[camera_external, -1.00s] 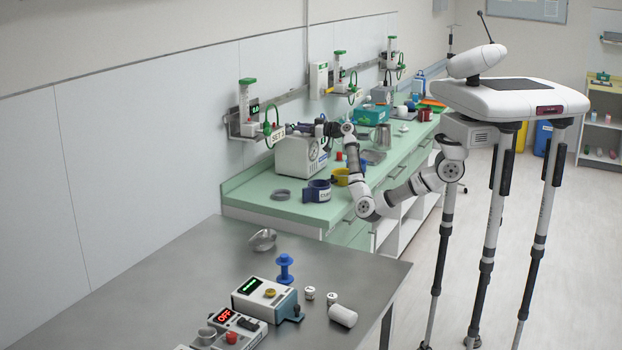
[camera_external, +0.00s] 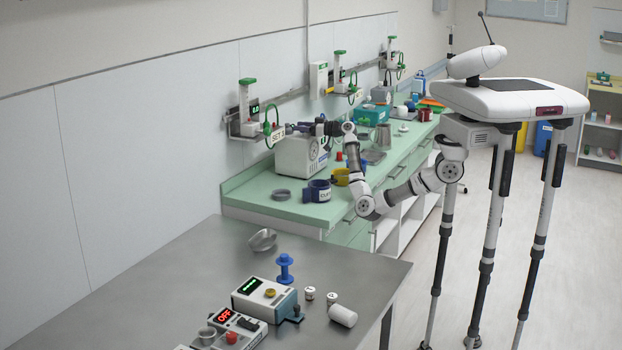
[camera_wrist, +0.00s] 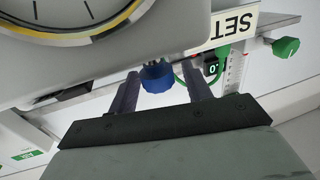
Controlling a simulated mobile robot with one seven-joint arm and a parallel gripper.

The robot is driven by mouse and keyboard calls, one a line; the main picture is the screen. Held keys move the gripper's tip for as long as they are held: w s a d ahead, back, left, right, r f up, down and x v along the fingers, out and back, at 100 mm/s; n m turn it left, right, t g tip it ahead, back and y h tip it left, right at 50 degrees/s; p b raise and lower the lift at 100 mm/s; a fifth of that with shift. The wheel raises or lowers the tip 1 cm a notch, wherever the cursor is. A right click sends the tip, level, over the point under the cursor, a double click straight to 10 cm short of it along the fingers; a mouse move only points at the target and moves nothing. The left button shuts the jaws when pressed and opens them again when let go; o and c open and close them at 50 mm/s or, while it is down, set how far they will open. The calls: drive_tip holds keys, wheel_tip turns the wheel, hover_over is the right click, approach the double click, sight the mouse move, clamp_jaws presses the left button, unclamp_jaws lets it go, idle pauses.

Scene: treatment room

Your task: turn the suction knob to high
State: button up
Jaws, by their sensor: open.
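A blue knob (camera_wrist: 157,78) shows in the wrist view below the edge of a pale housing. My gripper (camera_wrist: 161,72) is open, with one dark finger on each side of the knob. A gap shows between the knob and each finger; I cannot tell how deep the knob sits between them. The pale box-shaped unit (camera_external: 296,160) with a round gauge stands on the green counter in the external view.
In the wrist view the gauge (camera_wrist: 75,15) and a SET label (camera_wrist: 222,28) appear inverted close by. A wall rail with a green-topped flowmeter (camera_external: 247,108) is just behind.

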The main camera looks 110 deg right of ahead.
drive_tip(key=b+v, duration=0.4)
drive_tip(key=v, duration=1)
drive_tip(key=shift+f, duration=0.1)
